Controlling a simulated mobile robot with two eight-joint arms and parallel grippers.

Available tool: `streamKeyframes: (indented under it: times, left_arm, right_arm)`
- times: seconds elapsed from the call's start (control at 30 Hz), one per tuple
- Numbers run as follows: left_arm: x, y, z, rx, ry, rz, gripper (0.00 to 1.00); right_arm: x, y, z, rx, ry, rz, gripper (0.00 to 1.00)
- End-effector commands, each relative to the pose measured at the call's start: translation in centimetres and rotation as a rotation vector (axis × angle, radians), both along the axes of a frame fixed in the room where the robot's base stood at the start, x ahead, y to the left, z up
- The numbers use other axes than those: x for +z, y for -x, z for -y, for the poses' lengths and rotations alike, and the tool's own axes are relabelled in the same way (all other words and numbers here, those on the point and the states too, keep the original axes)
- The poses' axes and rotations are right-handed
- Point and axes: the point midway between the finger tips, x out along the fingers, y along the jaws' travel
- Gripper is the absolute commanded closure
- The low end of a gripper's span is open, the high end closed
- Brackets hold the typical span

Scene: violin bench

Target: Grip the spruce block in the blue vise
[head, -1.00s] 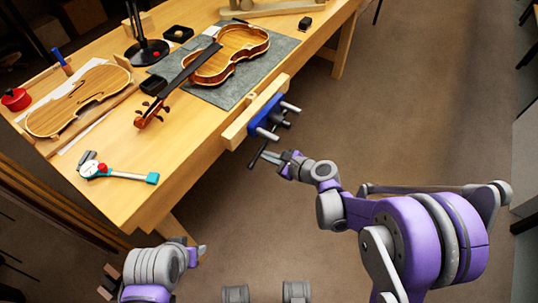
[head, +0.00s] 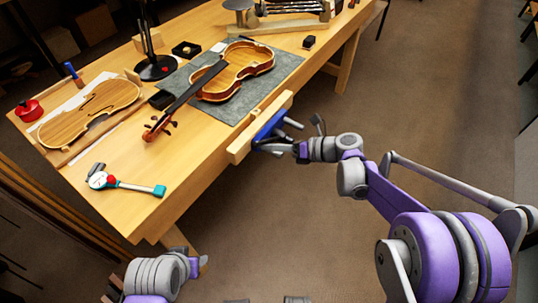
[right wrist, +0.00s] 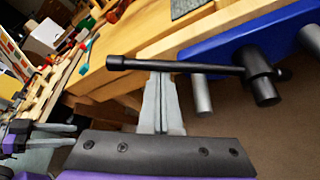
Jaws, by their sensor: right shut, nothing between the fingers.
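The blue vise (head: 268,126) is mounted at the bench's front edge, with a long wooden jaw (head: 240,150). In the right wrist view its blue body (right wrist: 235,45), grey guide rods and black handle bar (right wrist: 185,66) show. My right gripper (head: 272,147) is at the front of the vise; its shut, empty fingers (right wrist: 161,80) end at the handle bar, which covers their tips. I cannot tell whether they touch it. A small pale piece (head: 256,112) at the wooden jaw may be the spruce block; I cannot be sure. My left gripper (head: 202,264) is low at bottom left, its opening unclear.
A violin (head: 232,72) lies on a grey mat (head: 285,70). A violin plate (head: 90,112), a teal-handled gauge (head: 125,184), a red-topped pot (head: 28,110) and a black lamp stand (head: 155,68) are also on the bench. The floor right of the bench is clear.

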Motion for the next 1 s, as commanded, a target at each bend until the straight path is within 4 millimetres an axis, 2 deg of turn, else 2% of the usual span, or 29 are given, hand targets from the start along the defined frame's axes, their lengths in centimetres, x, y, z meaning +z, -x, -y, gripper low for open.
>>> streamKeyframes:
  times: [0.33,0.6,1.0]
  left_arm:
    - [-0.1,0.0,0.0,0.000,0.000,0.000,0.50]
    - [0.0,0.0,0.0,0.000,0.000,0.000,0.50]
    - [0.0,0.0,0.0,0.000,0.000,0.000,0.50]
  right_arm:
    - [2.3,-1.7,1.2,-0.004,-0.147,-0.201,1.00]
    - [3.1,-2.3,1.7,-0.003,-0.144,-0.197,1.00]
    - [3.2,-2.5,1.8,-0.003,-0.144,-0.196,1.00]
